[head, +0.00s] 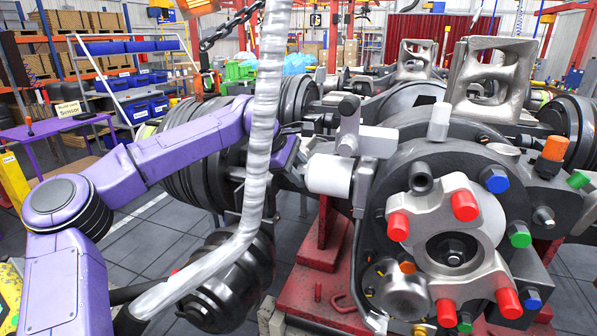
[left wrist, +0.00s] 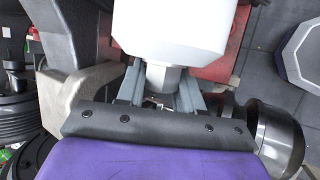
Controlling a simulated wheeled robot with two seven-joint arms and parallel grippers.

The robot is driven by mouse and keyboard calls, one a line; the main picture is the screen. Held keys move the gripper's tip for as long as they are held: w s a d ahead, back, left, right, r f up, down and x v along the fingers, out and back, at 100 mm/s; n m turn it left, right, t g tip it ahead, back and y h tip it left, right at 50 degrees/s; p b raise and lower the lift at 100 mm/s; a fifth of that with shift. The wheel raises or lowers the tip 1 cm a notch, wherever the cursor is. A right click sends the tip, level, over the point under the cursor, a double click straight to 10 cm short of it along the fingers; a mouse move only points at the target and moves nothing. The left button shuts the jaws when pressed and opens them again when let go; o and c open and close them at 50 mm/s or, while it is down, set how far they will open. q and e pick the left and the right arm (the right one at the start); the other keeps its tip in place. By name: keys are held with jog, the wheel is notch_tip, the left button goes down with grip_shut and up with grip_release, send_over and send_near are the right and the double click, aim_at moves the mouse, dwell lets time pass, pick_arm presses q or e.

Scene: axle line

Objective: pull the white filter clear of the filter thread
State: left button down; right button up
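The white filter (head: 328,173) is a short cylinder lying level in the middle of the head view. Its right end is against or very close to a grey bracket (head: 365,185) on the axle housing; I cannot tell if there is a gap. The filter thread is hidden. My left gripper (head: 303,160) comes from the left to the filter's left end. In the left wrist view the white filter (left wrist: 175,30) is large, and the fingers of my left gripper (left wrist: 164,82) lie on both sides of its narrow grey neck, apparently touching it. My right gripper is out of view.
A pale wrapped hose (head: 262,120) hangs in front of my left arm. The dark axle housing (head: 410,165) with coloured caps fills the right. A red stand (head: 322,285) is below. Black ribbed drums (head: 200,180) are behind my arm. Open floor shows at lower left.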

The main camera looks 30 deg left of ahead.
pick_arm(q)
jog(key=c, duration=1.5)
grip_release()
grip_shut()
jog(key=shift+r, duration=0.15)
jog(key=shift+s+a+p, duration=0.2)
jog(key=shift+a+p, duration=0.25)
jog(key=shift+a, duration=0.4)
jog(key=shift+s+a+p, duration=0.2)
jog(key=shift+a+p, duration=0.25)
jog(key=shift+a, duration=0.4)
jog(key=shift+s+a+p, duration=0.2)
jog(key=shift+a+p, duration=0.25)
jog(key=shift+a, duration=0.4)
